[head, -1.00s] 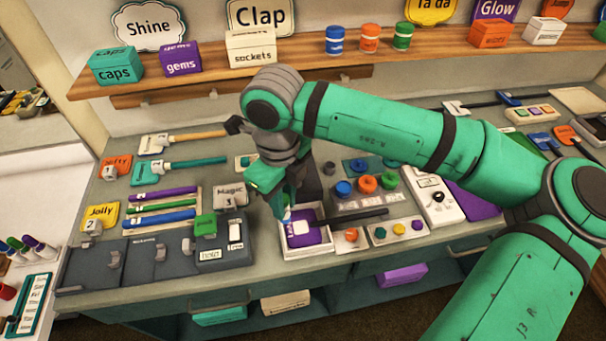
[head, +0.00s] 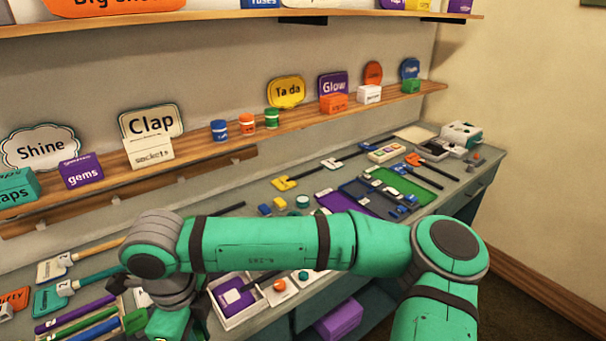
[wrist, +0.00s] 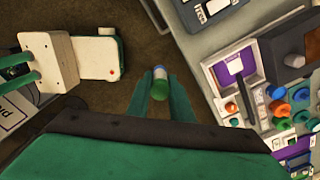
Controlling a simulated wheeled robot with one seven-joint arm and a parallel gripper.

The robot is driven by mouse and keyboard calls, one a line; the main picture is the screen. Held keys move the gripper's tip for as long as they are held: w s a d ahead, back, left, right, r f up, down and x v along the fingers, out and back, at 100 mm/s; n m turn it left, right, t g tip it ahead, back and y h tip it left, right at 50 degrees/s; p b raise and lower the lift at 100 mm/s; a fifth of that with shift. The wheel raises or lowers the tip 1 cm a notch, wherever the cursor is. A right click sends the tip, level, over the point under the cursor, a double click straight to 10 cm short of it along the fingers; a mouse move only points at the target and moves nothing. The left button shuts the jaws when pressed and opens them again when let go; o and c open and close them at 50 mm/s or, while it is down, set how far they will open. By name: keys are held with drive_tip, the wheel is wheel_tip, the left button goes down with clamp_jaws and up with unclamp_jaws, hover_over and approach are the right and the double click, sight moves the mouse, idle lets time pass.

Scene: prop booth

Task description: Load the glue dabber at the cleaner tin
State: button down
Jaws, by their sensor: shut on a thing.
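My gripper (wrist: 160,90) is shut on a small upright-looking cylinder (wrist: 159,84), green with a pale band and a blue end, seen nearly end-on; I take it to be the glue dabber. Brown floor shows beneath it in the wrist view. In the head view my wrist is at the bottom left and the fingertips are out of sight. Three small tins stand on the wooden shelf: a blue tin (head: 219,131), an orange tin (head: 247,124) and a green tin (head: 272,119). Their labels are too small to read, so I cannot tell which is the cleaner tin.
A white tray (head: 222,323) with a purple item lies on the counter, right of my wrist; the tray also shows in the wrist view (wrist: 250,88). Boxes and signs line the shelf (head: 200,141). Tools crowd the counter. My arm hides part of it.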

drive_tip(key=w+d+f+n, duration=0.4)
drive_tip(key=d+f+n, duration=0.2)
drive_tip(key=f, duration=0.6)
drive_tip(key=w+d+f+n, duration=0.5)
drive_tip(key=d+f, duration=0.5)
drive_tip(key=f, duration=0.2)
drive_tip(key=w+d+f+n, duration=0.5)
drive_tip(key=d+f+n, duration=0.3)
drive_tip(key=f, duration=0.4)
drive_tip(key=shift+w+d, duration=0.25)
drive_tip(key=shift+d, duration=0.25)
